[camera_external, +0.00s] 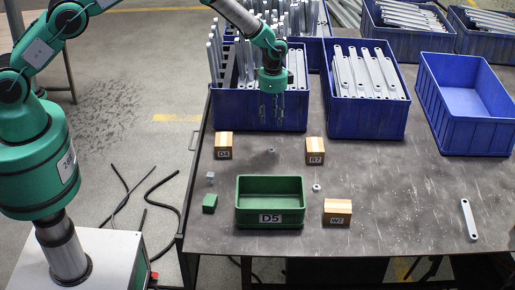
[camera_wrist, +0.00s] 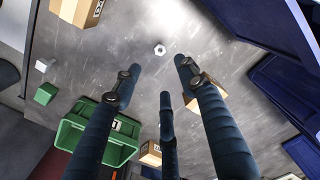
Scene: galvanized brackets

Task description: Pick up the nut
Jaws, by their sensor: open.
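A small grey hex nut (camera_wrist: 160,50) with a centre hole lies flat on the dark table in the wrist view, just beyond my fingertips. It seems to be the small dark grey piece (camera_external: 271,150) between two wooden blocks in the external view. My three-fingered gripper (camera_external: 271,108) points down, open and empty, above the table in front of a blue crate. Its spread fingers also show in the wrist view (camera_wrist: 159,76), apart from the nut. A second small ring-like piece (camera_external: 316,187) lies right of the green bin; my fingers may hide it in the wrist view.
A green bin (camera_external: 270,222), a green cube (camera_external: 210,203), a small grey piece (camera_external: 210,177) and wooden blocks (camera_external: 223,151), (camera_external: 315,151), (camera_external: 337,218) surround the clear middle. Blue crates (camera_external: 368,118) of metal brackets stand behind. A loose bracket (camera_external: 469,220) lies right.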

